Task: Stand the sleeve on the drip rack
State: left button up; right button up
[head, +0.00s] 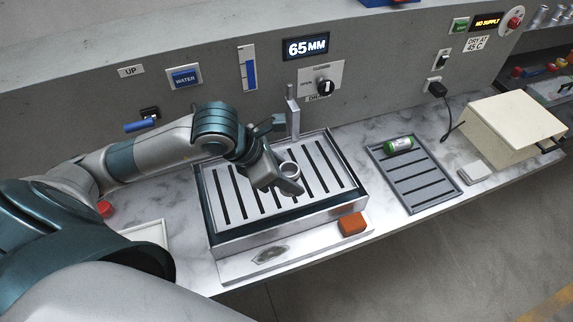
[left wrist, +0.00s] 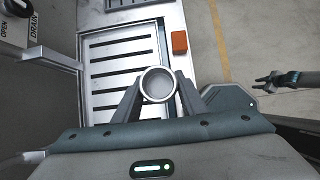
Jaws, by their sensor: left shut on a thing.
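The sleeve (head: 289,169) is a short, pale grey open tube. My left gripper (head: 281,182) is shut on it and holds it above the slotted grate of the sink (head: 242,190). In the left wrist view the sleeve (left wrist: 158,84) sits between the two fingers (left wrist: 158,100), its round mouth facing the camera. A grey slatted rack (head: 418,187), which looks like the drip rack, lies on the counter to the right of the sink. A green-and-white bottle lies on its far end. My right gripper (left wrist: 264,84) shows small at the right of the left wrist view, its fingers apart.
A tap (head: 293,118) stands at the sink's back edge. An orange block (head: 352,224) sits at the sink's front right. A cream box (head: 513,125) and a small pale block (head: 474,172) stand right of the rack. The rack's nearer slats are clear.

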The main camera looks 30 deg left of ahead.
aim_at(424, 174)
jog(key=i+l, duration=0.3)
jog(key=l, duration=0.15)
jog(key=i+l, duration=0.25)
jog(key=l, duration=0.2)
jog(key=i+l, duration=0.3)
jog(key=l, duration=0.2)
jog(key=i+l, duration=0.25)
jog(key=l, duration=0.2)
